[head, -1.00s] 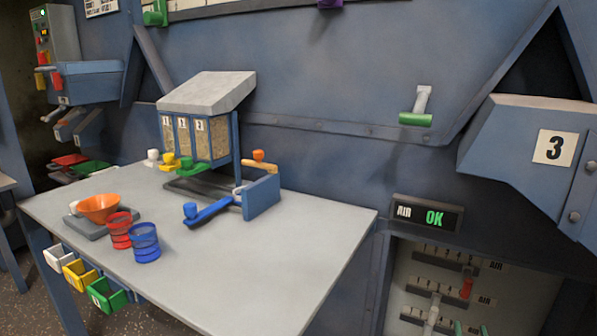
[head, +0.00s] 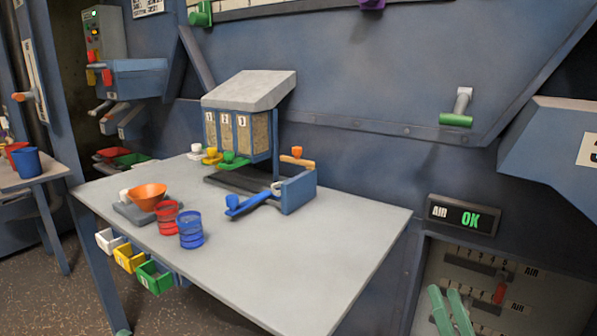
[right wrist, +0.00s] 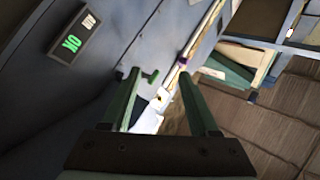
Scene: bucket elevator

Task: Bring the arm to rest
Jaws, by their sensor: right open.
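My right gripper (head: 451,308) shows at the lower right of the head view as two green fingers pointing up. The fingers stand in front of the valve panel (head: 530,300), and I cannot tell whether they touch it. In the right wrist view, the same gripper (right wrist: 160,88) has its fingers well apart with nothing held between them. My left gripper is not in view.
The AIR OK display (head: 465,215) is above the panel. A grey table (head: 300,255) at left holds a red cup (head: 167,218), a blue cup (head: 190,232), an orange funnel (head: 149,196) and a three-window hopper (head: 237,130). A blue chute (head: 550,150) juts out at right.

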